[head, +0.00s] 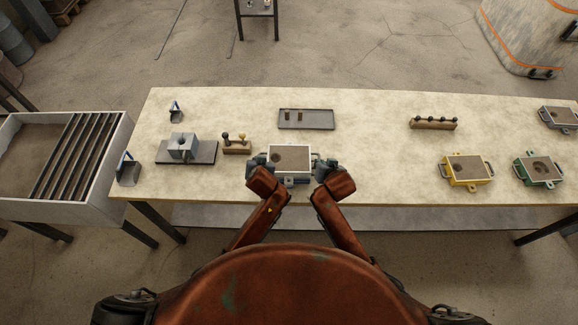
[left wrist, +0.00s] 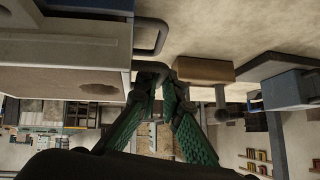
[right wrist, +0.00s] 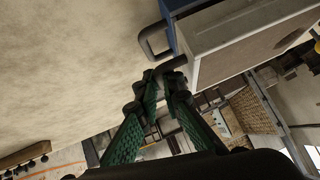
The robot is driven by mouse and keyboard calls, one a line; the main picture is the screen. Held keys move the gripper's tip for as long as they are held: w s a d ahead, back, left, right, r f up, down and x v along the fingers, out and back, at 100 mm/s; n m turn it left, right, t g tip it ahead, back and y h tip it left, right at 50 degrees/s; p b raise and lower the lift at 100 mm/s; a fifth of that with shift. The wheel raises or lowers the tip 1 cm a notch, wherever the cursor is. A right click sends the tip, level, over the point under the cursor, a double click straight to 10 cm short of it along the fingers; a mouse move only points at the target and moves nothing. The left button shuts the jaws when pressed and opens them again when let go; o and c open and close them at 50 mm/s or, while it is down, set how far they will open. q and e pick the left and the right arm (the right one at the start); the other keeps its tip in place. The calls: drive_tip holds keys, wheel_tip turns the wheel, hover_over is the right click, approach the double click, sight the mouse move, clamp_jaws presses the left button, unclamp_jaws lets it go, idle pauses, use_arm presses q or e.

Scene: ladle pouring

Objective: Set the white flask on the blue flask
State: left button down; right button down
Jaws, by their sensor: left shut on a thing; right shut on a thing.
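The white flask (head: 290,153) is a shallow box with a sand-coloured top and a dark hollow, near the table's front edge. My left gripper (head: 256,165) is shut on its left handle, also in the left wrist view (left wrist: 158,76). My right gripper (head: 325,166) is shut on its right handle, also in the right wrist view (right wrist: 163,80). The blue flask (right wrist: 180,8), with a grey handle, shows beside the white flask's lower wall in the right wrist view. From the head the white flask mostly hides it. I cannot tell whether the two touch.
A wooden block with knobs (head: 237,148) and a metal block on a plate (head: 184,147) stand left of the flasks. A grey tray (head: 306,121) lies behind. A yellow flask (head: 466,170) and a green flask (head: 538,170) are at right. Clear table lies between the white and yellow flasks.

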use_arm(q)
drive_tip(key=shift+d+f+b, duration=0.1)
drive_tip(key=shift+f+b, duration=0.2)
drive_tip(key=shift+f, duration=0.1)
use_arm(e)
drive_tip(key=shift+a+f, duration=0.1)
drive_tip(key=shift+f, duration=0.3)
use_arm(q)
drive_tip(key=c, duration=2.1)
unclamp_jaws()
use_arm(e)
drive_tip(key=c, duration=2.1)
unclamp_jaws()
use_arm(q)
drive_tip(key=shift+s, duration=0.15)
use_arm(e)
drive_tip(key=shift+s, duration=0.15)
use_arm(q)
drive_tip(key=v, duration=1.2)
drive_tip(key=shift+r, duration=0.1)
use_arm(e)
drive_tip(key=v, duration=1.2)
